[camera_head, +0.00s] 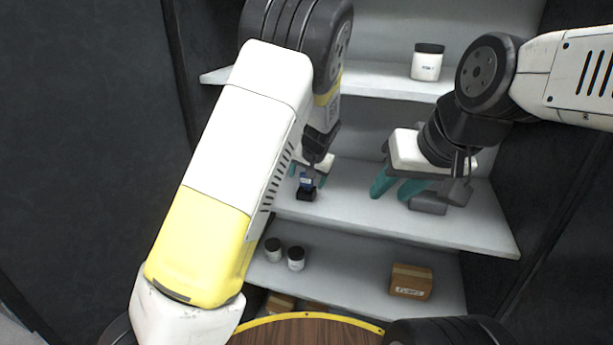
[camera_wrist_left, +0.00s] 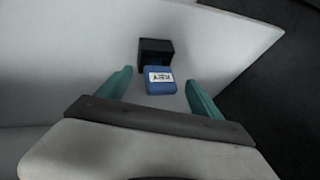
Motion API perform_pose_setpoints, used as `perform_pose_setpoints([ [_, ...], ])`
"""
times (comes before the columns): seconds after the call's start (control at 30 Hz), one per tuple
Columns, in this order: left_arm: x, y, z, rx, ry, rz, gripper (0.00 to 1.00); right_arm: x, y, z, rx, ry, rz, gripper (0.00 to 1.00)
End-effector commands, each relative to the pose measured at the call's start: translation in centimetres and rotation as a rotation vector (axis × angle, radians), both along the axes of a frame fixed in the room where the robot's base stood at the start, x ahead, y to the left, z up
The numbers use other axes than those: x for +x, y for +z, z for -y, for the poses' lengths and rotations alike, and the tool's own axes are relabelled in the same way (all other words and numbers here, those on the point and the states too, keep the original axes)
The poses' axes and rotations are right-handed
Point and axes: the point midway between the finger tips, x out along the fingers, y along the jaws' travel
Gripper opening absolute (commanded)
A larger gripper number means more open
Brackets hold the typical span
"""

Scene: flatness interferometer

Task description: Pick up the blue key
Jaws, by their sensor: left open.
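The blue key (camera_wrist_left: 159,84) is a small blue block with a white label. It sits at the black holder (camera_wrist_left: 155,48) on the middle shelf. In the head view the key (camera_head: 306,179) and the black holder (camera_head: 306,194) show just below my left gripper (camera_head: 308,175). In the left wrist view the teal fingers of my left gripper (camera_wrist_left: 159,79) are apart, one on each side of the key, with gaps between. My right gripper (camera_head: 395,190) is open and empty over the right part of the same shelf. My left arm hides part of the shelves.
The middle shelf (camera_head: 345,207) is clear between the grippers. A white jar (camera_head: 427,62) stands on the upper shelf (camera_head: 375,82). Two small jars (camera_head: 273,249) (camera_head: 296,258) and a brown box (camera_head: 411,281) are on the lower shelf (camera_head: 345,277). Dark walls flank the shelves.

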Motion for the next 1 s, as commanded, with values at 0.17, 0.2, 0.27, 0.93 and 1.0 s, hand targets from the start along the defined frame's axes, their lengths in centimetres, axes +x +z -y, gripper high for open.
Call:
perform_pose_setpoints([
  [0.17,0.0,0.0,0.0,0.000,0.000,0.000,0.66,0.0,0.0,0.0,0.000,0.000,0.000,0.36],
  [0.2,0.0,0.0,0.0,0.000,0.000,0.000,0.58,0.0,0.0,0.0,0.000,0.000,0.000,0.36],
  [0.27,0.0,0.0,0.0,0.000,0.000,0.000,0.46,0.0,0.0,0.0,0.000,0.000,0.000,0.36],
  [0.93,0.0,1.6,0.0,-0.002,0.001,0.002,0.07,0.0,0.0,0.0,0.000,0.000,0.000,0.36],
  [1.0,0.1,2.6,0.0,-0.003,0.000,0.003,0.07,0.0,0.0,0.0,0.000,0.000,0.000,0.36],
])
